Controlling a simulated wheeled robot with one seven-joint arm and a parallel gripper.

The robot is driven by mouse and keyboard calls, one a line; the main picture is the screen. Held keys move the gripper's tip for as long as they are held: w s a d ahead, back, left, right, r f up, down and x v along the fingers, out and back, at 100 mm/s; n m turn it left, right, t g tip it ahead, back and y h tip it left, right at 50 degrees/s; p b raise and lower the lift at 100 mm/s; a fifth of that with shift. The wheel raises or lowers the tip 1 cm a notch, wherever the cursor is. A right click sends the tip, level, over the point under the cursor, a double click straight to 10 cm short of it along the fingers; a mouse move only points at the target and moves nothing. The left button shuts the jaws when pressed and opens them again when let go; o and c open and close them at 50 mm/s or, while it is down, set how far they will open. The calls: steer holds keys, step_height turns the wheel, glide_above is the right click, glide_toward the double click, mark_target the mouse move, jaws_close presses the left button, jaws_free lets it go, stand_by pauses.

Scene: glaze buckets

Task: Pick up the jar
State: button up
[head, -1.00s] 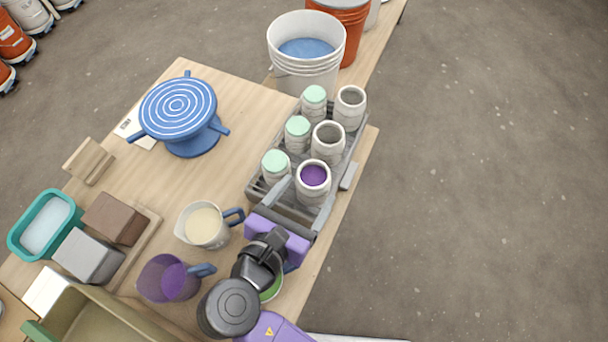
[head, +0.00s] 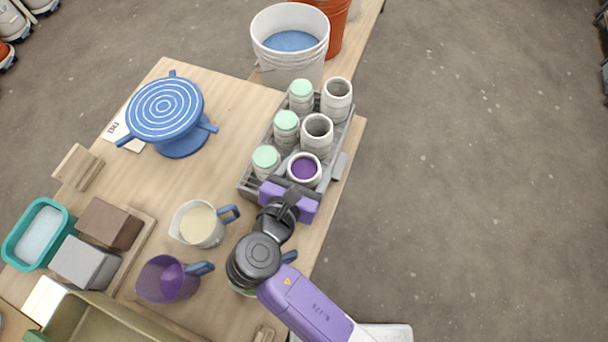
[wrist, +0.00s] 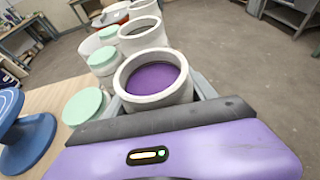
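A white jar with purple glaze inside (head: 304,181) stands upright at the near right corner of a grey rack (head: 247,190). It also shows large in the wrist view (wrist: 153,106), its mouth facing up. My gripper (head: 302,170) is at the jar's near side, with its purple body close against the rack. In the wrist view, a grey finger (wrist: 203,85) shows beside the jar's right wall, and the left finger is mostly hidden. The fingers look open around the jar; contact cannot be made out.
Two empty white jars (head: 317,146) and several mint-lidded jars (head: 286,135) share the rack closely. A white bucket (head: 290,65) stands behind. A cream-filled jug (head: 190,235), purple jug (head: 158,287) and blue turntable (head: 180,145) are on the left. Open floor lies right.

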jaws_close()
steer(key=shift+r, duration=0.1)
steer(key=shift+r, duration=0.15)
step_height(320, 180, up, 19)
steer(key=p, duration=0.1)
steer(key=shift+r, duration=0.2)
stand_by(1.6)
steer(key=shift+r, duration=0.15)
